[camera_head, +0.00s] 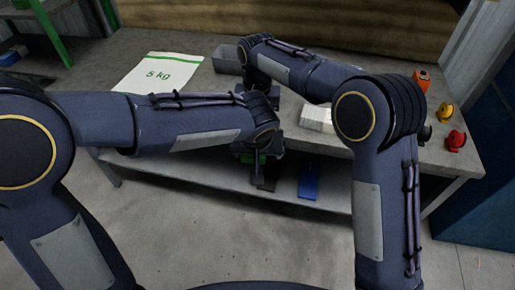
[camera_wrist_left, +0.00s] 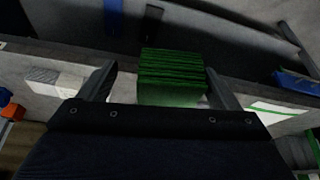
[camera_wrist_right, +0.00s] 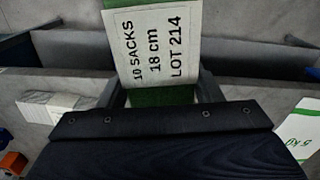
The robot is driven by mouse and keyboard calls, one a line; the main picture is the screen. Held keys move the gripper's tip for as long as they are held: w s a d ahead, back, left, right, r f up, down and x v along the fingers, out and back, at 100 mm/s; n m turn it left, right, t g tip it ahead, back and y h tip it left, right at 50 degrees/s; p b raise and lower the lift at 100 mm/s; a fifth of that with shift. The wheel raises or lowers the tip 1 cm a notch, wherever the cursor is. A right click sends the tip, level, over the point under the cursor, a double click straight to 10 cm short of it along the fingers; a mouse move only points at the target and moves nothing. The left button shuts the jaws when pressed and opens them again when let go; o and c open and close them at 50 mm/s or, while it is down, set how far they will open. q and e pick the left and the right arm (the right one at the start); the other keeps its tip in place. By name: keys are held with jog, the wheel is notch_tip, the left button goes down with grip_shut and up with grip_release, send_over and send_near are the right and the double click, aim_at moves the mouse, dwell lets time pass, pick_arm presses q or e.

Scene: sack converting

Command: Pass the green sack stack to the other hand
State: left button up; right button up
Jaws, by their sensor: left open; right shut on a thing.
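The green sack stack (camera_wrist_left: 172,75) shows its layered edges between the two fingers of my left gripper (camera_wrist_left: 160,84), which is open around it, with a gap at least on the left side. In the right wrist view my right gripper (camera_wrist_right: 160,90) is shut on the stack, whose green part (camera_wrist_right: 162,97) shows between the fingers. A white label (camera_wrist_right: 155,45) on it reads 10 SACKS, 18 cm, LOT 214. In the head view both hands meet near the bench's front edge; my left wrist hides most of the stack and right gripper.
The grey bench (camera_head: 200,125) carries a white 5 kg sack (camera_head: 158,72), a grey bin (camera_head: 228,60) and a white stack (camera_head: 318,118). Orange (camera_head: 422,80), yellow (camera_head: 445,112) and red (camera_head: 455,140) items stand at right. A blue piece (camera_head: 311,180) lies on the lower shelf.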

pick_arm(q)
jog(key=shift+d, duration=0.1)
jog(key=c, duration=1.2)
pick_arm(e)
jog(key=shift+a, duration=0.1)
pick_arm(q)
jog(key=shift+r, duration=0.1)
jog(key=shift+c, duration=0.2)
pick_arm(e)
jog(key=o, duration=1.2)
jog(key=shift+o, duration=0.2)
